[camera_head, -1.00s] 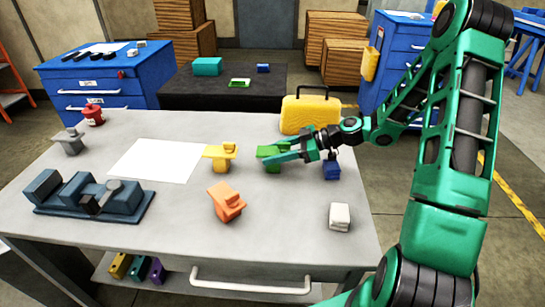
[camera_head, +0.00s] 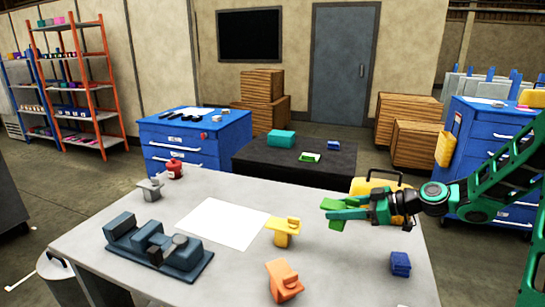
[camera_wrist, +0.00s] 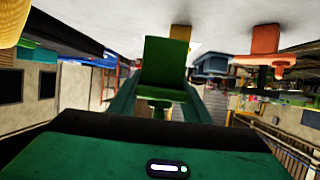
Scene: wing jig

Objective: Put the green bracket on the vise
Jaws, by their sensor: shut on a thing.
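The green bracket (camera_head: 332,204) is in my gripper (camera_head: 345,212), whose fingers are shut on it. In the head view it appears held above the table, right of the yellow bracket. In the wrist view the green bracket (camera_wrist: 163,62) shows between the two fingers, and that picture is upside down. The vise (camera_head: 160,247) is dark blue-grey and sits on its base plate at the table's left front, well apart from my gripper. It also shows small in the wrist view (camera_wrist: 212,66). The fingers hide part of the bracket.
A yellow bracket (camera_head: 285,230) and an orange one (camera_head: 284,281) stand between my gripper and the vise. A white sheet (camera_head: 225,222) lies mid-table. A blue block (camera_head: 400,263), a yellow case (camera_head: 370,186), a grey part (camera_head: 150,189) and a red part (camera_head: 175,169) are also there.

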